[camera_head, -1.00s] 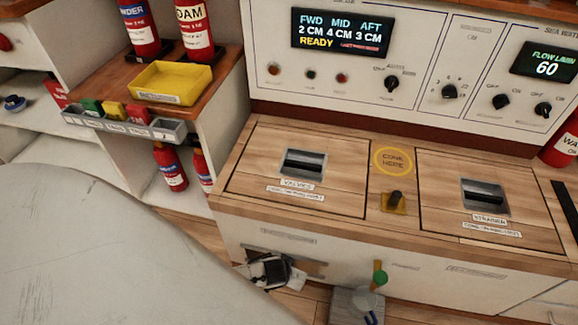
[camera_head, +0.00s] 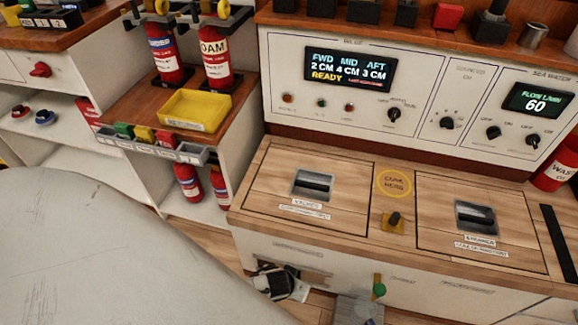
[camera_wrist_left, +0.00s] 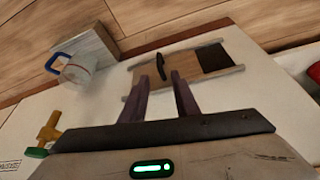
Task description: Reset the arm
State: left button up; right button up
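My left gripper (camera_head: 279,284) is low in front of the bench's white front panel, below the left wooden hatch (camera_head: 270,198). In the left wrist view its two dark fingers (camera_wrist_left: 161,78) are apart, with nothing clearly held. Beyond the fingertips is a pale rectangular frame (camera_wrist_left: 208,52) with dark parts on the white panel. A thin dark piece (camera_wrist_left: 163,76) shows between the fingertips; I cannot tell if it touches them. My right gripper is in neither view.
A green and yellow valve handle (camera_head: 378,287) sticks out nearby. A yellow tray (camera_head: 196,110) and extinguishers stand left.

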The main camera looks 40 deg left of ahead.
pick_arm(q)
jog(key=shift+s+r, duration=0.1)
jog(key=shift+r, duration=0.15)
dwell(0.4)
